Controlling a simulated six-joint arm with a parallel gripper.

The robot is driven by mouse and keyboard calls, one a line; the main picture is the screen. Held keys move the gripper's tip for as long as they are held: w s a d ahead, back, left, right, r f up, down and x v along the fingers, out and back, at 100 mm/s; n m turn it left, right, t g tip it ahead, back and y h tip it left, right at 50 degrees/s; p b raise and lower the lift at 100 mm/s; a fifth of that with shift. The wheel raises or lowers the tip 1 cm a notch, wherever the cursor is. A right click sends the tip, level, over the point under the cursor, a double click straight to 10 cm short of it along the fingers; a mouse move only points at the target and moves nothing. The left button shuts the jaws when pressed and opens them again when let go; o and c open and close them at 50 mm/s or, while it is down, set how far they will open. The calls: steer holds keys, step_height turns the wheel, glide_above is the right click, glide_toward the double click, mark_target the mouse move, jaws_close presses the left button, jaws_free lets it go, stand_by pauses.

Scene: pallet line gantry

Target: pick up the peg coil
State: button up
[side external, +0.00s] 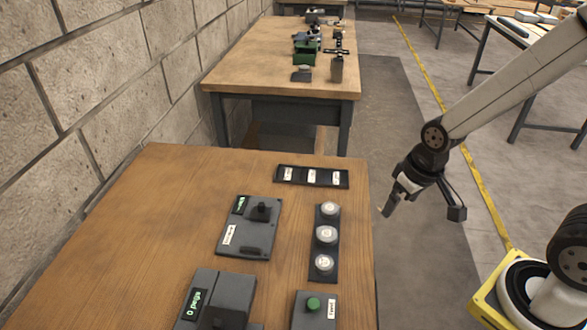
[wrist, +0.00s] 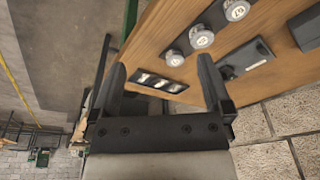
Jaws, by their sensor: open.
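I cannot tell for sure which thing is the peg coil. Three round, white-topped pieces with small marks stand in a row on a black strip (side external: 319,275) at the right of the near table. The middle one (side external: 327,234) also shows in the wrist view (wrist: 201,37), with silvery sides. My gripper (side external: 388,210) is open and empty, in the air off the table's right edge, to the right of the row. In the wrist view its two dark fingers (wrist: 162,75) are spread apart, and nothing is between them.
A black strip with three white labels (side external: 312,177) lies at the table's far edge. A grey device with a black knob (side external: 249,227), a "0 pegs" display unit (side external: 214,298) and a green-button box (side external: 314,306) stand nearby. A block wall (side external: 90,90) borders the left.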

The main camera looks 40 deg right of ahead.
mark_target(333, 261)
steer(key=a+f+m+g+y, duration=0.1)
steer(key=a+f+m+y, duration=0.1)
steer(key=m, duration=0.3)
steer(key=a+f+m+y, duration=0.2)
steer(key=f+m+y, duration=0.2)
steer(key=m+y, duration=0.1)
steer(key=s+a+f+m+g+y, duration=0.1)
steer(key=f+m+y, duration=0.2)
steer(key=f+m, duration=0.1)
steer(key=shift+s+a+f+m+g+y, duration=0.1)
steer(key=shift+a+m+g+y, duration=0.25)
steer(key=shift+m, duration=0.25)
steer(key=w+m+t, duration=0.1)
steer(key=w+f+m+t+y, duration=0.1)
steer(key=m+t, duration=0.1)
steer(key=w+f+m+t, duration=0.1)
steer(key=m, duration=0.1)
steer(key=shift+w+d+f+y, duration=0.25)
steer(key=shift+d+y, duration=0.05)
steer(key=shift+y, duration=0.05)
steer(key=shift+w+d+f+m+t, duration=0.25)
steer(key=shift+w+m+t, duration=0.1)
steer(key=shift+m+t, duration=0.35)
steer(key=shift+a, duration=0.15)
steer(key=shift+x, duration=1.2)
steer(key=shift+f, duration=0.1)
